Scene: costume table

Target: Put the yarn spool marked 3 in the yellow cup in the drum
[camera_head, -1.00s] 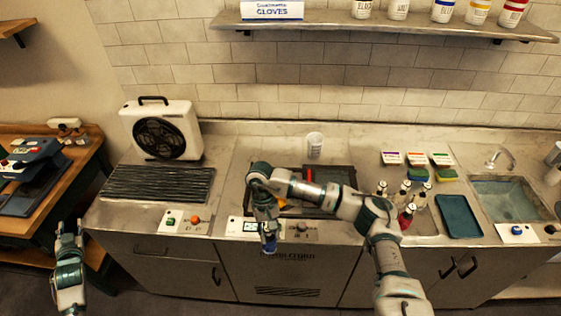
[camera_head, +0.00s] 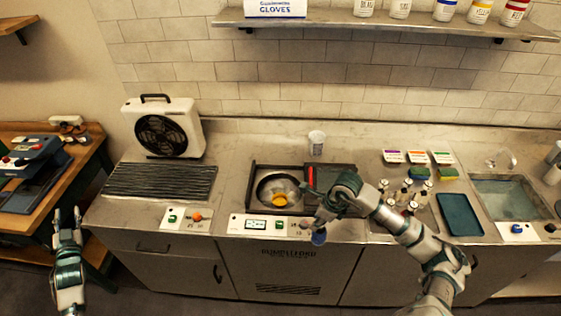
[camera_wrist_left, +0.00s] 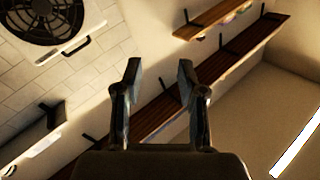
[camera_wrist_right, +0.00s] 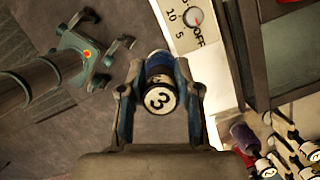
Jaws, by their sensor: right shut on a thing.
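My right gripper (camera_wrist_right: 158,75) is shut on a yarn spool (camera_wrist_right: 160,98) whose pale end shows a 3. In the head view the gripper (camera_head: 319,226) holds the blue spool (camera_head: 318,238) in front of the counter's front edge, right of the drum. The drum (camera_head: 262,190) is a round metal bowl, open at the top, set in the counter.
Several numbered spools or bottles (camera_head: 408,194) stand right of the drum, beside a dark teal tray (camera_head: 460,215). A dark panel with a red strip (camera_head: 310,177) borders the drum. A clear cup (camera_head: 316,142) stands behind. A control panel (camera_head: 265,226) lies along the front edge.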

